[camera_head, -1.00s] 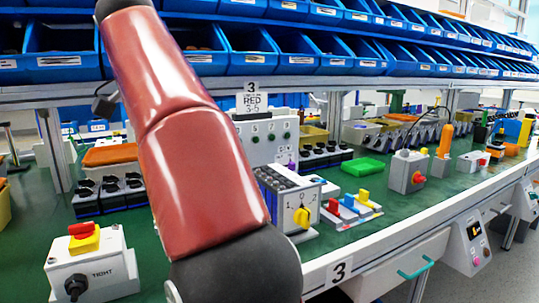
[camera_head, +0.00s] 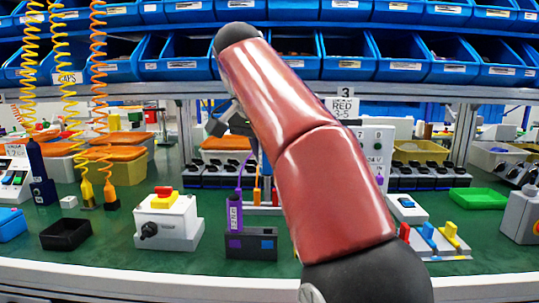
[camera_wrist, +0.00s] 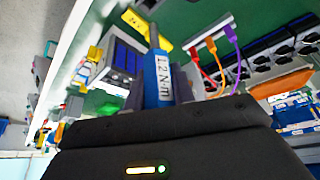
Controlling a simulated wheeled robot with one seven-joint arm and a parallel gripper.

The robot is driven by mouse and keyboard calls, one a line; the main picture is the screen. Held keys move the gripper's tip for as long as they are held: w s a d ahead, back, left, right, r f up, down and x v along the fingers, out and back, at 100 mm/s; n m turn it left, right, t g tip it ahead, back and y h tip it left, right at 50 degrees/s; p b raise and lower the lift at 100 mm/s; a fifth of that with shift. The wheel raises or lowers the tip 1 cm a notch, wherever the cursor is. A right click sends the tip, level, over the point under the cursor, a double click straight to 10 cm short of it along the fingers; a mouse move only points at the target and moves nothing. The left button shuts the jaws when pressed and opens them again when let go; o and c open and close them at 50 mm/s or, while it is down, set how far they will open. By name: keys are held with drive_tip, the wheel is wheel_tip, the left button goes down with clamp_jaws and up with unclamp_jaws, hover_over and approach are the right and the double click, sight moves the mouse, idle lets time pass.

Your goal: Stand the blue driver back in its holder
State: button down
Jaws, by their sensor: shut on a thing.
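The blue driver (camera_wrist: 153,90), with a white "1.2 N·m" label, is in my gripper (camera_wrist: 166,99) in the wrist view. The gripper is shut on it, and the driver's dark shaft points away from the gripper. A dark holder (camera_head: 251,254) with two coloured squares on its front stands near the bench's front edge in the head view. A purple driver (camera_head: 235,214) stands upright in its left part; the right part looks empty. In the head view the blue driver cannot be made out, and my red arm covers the area just right of the holder.
A white switch box (camera_head: 167,222) with a red and yellow top stands left of the holder, and a black tray (camera_head: 66,233) is further left. Coiled cables (camera_head: 98,80) hang at the left. A coloured-lever unit (camera_head: 435,242) and green tray (camera_head: 479,198) are at the right.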

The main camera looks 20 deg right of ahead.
sight(266, 174)
drive_tip(key=shift+f+b, duration=2.45)
drive_tip(key=shift+f, duration=0.55)
drive_tip(key=shift+p, duration=0.3)
drive_tip(key=shift+f+b, duration=2.6)
drive_tip(key=shift+f, duration=0.85)
drive_tip(key=c, duration=1.1)
unclamp_jaws()
drive_tip(key=p+v, duration=0.3)
drive_tip(key=v, duration=0.5)
drive_tip(key=shift+s, duration=0.1)
